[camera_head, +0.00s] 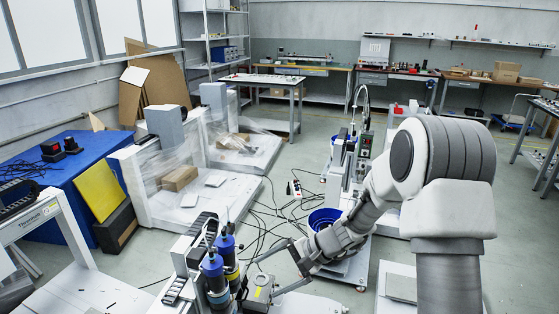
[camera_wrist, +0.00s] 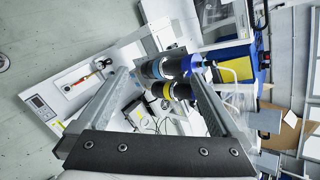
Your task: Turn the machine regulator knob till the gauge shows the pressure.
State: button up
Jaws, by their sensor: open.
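My gripper (camera_head: 262,279) is open and empty in the head view, reaching left over the near machine by the blue-topped cylinders (camera_head: 213,272). In the wrist view my gripper's (camera_wrist: 162,78) two fingers stand wide apart, with two dark cylinders with blue and yellow bands (camera_wrist: 170,72) seen between and beyond the tips. A white machine panel (camera_wrist: 72,80) lies left of the fingers. It carries a small fitting with a red part (camera_wrist: 99,64) and a small display (camera_wrist: 41,104). I cannot tell for sure which part is the regulator knob or the gauge, and no reading is legible.
A blue bin (camera_head: 323,219) stands behind my gripper in the head view. Cables (camera_head: 270,225) lie on the floor. A blue-covered table (camera_head: 75,180) and film-wrapped machines (camera_head: 190,185) stand at the left. Open floor shows between the machines and the back benches.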

jog(key=s+d+r+n+h, duration=0.2)
jog(key=s+d+r+n, duration=0.1)
jog(key=s+r, duration=0.3)
jog(key=s+d+r+n+h, duration=0.25)
jog(key=s+r, duration=0.25)
jog(key=r, duration=0.4)
jog(key=s+d+r+n+t+h, duration=0.3)
jog(key=s+d+r+t+h, duration=0.3)
jog(key=s+d, duration=0.5)
notch_tip(320, 180, up, 16)
jog(key=s+g+p, duration=0.1)
jog(key=p, duration=1.3)
jog(key=shift+s+a+y+p, duration=0.15)
jog(key=shift+a+y+p, duration=0.2)
jog(key=shift+a+p, duration=0.1)
jog(key=shift+f+m, duration=0.1)
jog(key=shift+m, duration=0.15)
